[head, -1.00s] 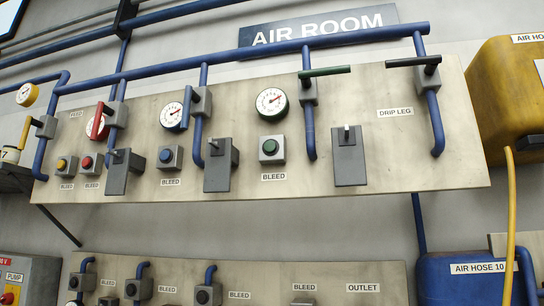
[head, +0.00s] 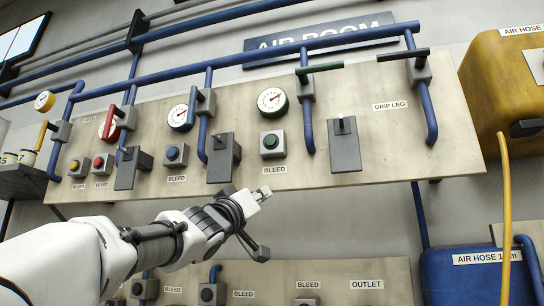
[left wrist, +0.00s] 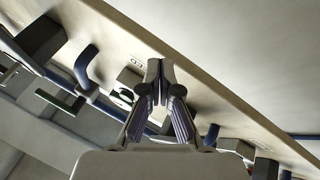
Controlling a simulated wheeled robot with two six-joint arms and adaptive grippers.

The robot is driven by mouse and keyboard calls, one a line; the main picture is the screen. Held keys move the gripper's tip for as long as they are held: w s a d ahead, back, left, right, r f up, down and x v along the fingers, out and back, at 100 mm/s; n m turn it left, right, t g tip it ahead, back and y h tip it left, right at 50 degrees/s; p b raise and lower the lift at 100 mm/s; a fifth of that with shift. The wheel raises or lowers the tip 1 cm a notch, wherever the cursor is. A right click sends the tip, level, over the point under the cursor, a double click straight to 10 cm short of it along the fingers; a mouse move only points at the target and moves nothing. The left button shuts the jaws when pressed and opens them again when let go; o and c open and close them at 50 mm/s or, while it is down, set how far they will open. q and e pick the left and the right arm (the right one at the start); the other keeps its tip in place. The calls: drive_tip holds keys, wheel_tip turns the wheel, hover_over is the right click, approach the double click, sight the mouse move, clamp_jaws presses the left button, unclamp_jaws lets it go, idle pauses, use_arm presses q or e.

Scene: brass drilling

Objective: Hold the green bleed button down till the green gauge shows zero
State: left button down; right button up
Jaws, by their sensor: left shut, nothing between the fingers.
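The green bleed button (head: 270,141) sits on a grey box on the upper panel, above a BLEED label. The green-rimmed gauge (head: 272,101) is just above it, its needle tilted to the upper right; its numbers are too small to read. My left gripper (head: 264,192) is shut and empty, below the button and its label, apart from the button in the picture. In the left wrist view the shut fingers (left wrist: 160,72) are in front of the panel, and a box with a small green part lies beside them, partly hidden. My right gripper is not in view.
Grey lever boxes (head: 223,157) and (head: 344,145) stand out on both sides of the green button. A green-handled valve (head: 318,69) and blue pipes are above right. Blue (head: 172,153) and red (head: 98,162) bleed buttons are to the left. A lower panel (head: 380,271) lies beneath my arm.

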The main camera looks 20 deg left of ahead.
sight(270, 141)
use_arm(q)
drive_tip(key=s+d+r+m+t+h+b, duration=0.1)
drive_tip(key=s+r+t+h, duration=0.1)
drive_tip(key=s+r, duration=1)
drive_tip(key=shift+s+r+b, duration=0.2)
drive_tip(key=shift+s+b, duration=0.15)
drive_tip(key=shift+w, duration=0.1)
drive_tip(key=w+p, duration=0.4)
drive_tip(key=p, duration=0.3)
drive_tip(key=w+p, duration=0.5)
drive_tip(key=p, duration=0.2)
drive_tip(key=shift+d+f, duration=0.1)
drive_tip(key=shift+d, duration=0.1)
drive_tip(key=shift+s, duration=0.1)
drive_tip(key=shift+s, duration=0.15)
